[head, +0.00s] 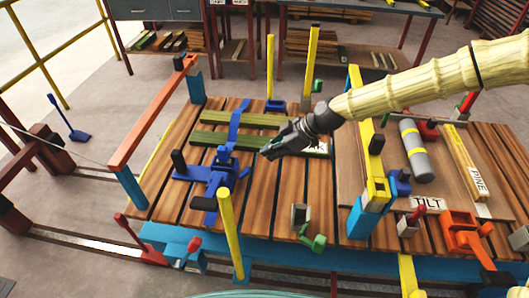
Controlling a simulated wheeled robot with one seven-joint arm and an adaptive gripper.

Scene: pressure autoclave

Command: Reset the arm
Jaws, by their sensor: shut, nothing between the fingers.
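My arm (430,82) comes in from the upper right, in a pale yellow sleeve. My gripper (272,153) is at its end, over the middle of the slatted wooden table (270,200). Its fingers are shut with nothing between them, and they point left and a little down. It appears to be above the green boards, close to the blue clamp-like fixture (212,180). I cannot tell exactly how high it is above the table.
Upright yellow posts (230,232) stand around the table. A red-orange bar (153,115) runs along its left side. At right are a grey cylinder (415,150), a board marked PINE (464,163), a TILT label (427,204) and an orange fixture (465,233). Shelves stand behind.

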